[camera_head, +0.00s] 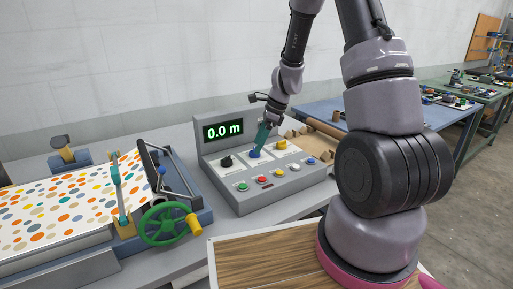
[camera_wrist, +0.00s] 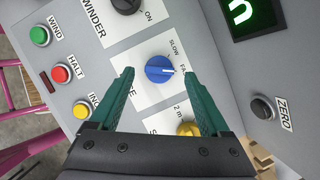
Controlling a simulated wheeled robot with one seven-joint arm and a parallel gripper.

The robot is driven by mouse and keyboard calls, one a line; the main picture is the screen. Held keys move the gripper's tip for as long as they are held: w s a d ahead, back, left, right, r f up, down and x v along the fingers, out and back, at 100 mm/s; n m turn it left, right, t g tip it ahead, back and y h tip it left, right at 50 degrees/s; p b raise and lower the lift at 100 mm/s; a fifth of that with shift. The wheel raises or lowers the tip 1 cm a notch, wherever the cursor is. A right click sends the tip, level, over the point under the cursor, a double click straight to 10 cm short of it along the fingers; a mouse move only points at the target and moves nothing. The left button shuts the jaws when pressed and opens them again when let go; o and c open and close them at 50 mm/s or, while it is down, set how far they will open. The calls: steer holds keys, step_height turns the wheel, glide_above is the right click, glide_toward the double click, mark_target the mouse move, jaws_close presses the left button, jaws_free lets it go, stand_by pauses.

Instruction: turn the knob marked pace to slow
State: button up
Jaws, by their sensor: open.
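The pace knob is blue (camera_wrist: 160,69) and sits on a white plate on the grey control panel (camera_head: 237,193). In the wrist view its white mark points right, towards the letters "FA"; "SLOW" is printed above that. The plate's name is mostly hidden by a finger, with only its end showing. In the head view the blue knob (camera_head: 254,153) is in the middle of the knob row. My gripper (camera_wrist: 155,76) is open, its green fingers on either side of the knob. I cannot tell whether they touch it. It also shows in the head view (camera_head: 261,143).
A black knob (camera_head: 226,161) and a yellow knob (camera_head: 281,143) flank the blue one. Several push buttons (camera_head: 262,179) line the front. A display (camera_head: 223,131) reads 0.0 m. The press with its green handwheel (camera_head: 168,224) stands left; a tan roll (camera_head: 324,126) lies behind right.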

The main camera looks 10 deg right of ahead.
steer(key=shift+x, duration=1.2)
jaws_close()
steer(key=shift+n, duration=0.3)
steer(key=n+g, duration=0.2)
steer(key=n, duration=0.3)
steer(key=shift+w, duration=0.15)
steer(key=n+g, duration=0.1)
steer(key=n, duration=0.2)
steer(key=n+g+h, duration=0.1)
steer(key=n, duration=0.2)
steer(key=shift+w+a, duration=0.1)
steer(key=shift+n+h, duration=0.3)
